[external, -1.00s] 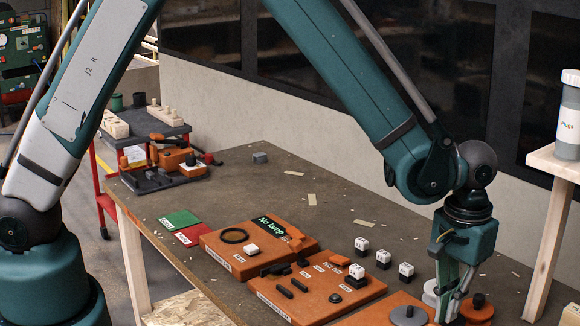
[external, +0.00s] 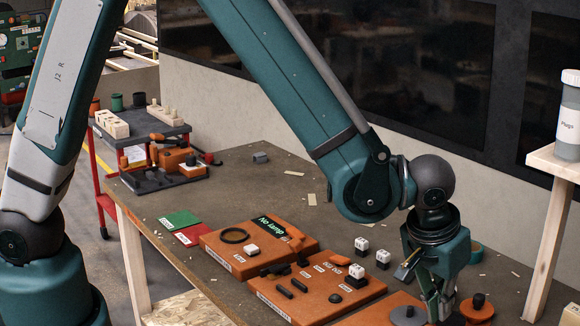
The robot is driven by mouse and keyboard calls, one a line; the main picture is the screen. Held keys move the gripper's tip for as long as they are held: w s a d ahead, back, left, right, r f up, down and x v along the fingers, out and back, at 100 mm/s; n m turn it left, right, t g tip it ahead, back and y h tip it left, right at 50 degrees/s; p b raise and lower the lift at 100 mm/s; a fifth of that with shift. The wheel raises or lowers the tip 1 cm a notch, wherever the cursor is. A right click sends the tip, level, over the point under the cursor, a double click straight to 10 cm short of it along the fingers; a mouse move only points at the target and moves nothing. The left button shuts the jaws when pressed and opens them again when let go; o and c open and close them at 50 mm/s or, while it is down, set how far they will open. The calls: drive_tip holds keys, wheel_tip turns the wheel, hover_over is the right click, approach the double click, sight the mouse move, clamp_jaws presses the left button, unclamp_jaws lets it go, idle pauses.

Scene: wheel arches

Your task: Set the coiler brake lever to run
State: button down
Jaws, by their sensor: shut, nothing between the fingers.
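The front panel (external: 345,300) carries black bars, a black knob and small labels too small to read. The rear panel (external: 213,247) has a black ring, a white block and a dark display (external: 271,227) reading "No lamp". I cannot tell which part is the coiler brake lever, or its setting. My gripper (external: 440,310) is shut and empty, pointing down and slightly tilted, right of the front panel near the bottom edge. Its fingertips partly blend with the things behind them.
An orange disc with a black knob (external: 478,301) is right of my gripper; a grey disc (external: 400,301) is left. White-topped blocks (external: 361,245) stand behind the front panel. Green (external: 181,219) and red cards lie left. A wooden shelf with a bottle (external: 569,120) stands right. The table's back is mostly clear.

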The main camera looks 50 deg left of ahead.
sight(431, 325)
drive_tip(key=s+t+b, duration=0.2)
drive_tip(key=s+t, duration=0.1)
drive_tip(key=shift+r+b, duration=0.2)
drive_tip(key=shift+b, duration=0.15)
drive_tip(key=shift+w+r, duration=0.15)
drive_tip(key=shift+r, duration=0.1)
drive_tip(key=shift+r+p, duration=0.5)
drive_tip(key=shift+r, duration=0.2)
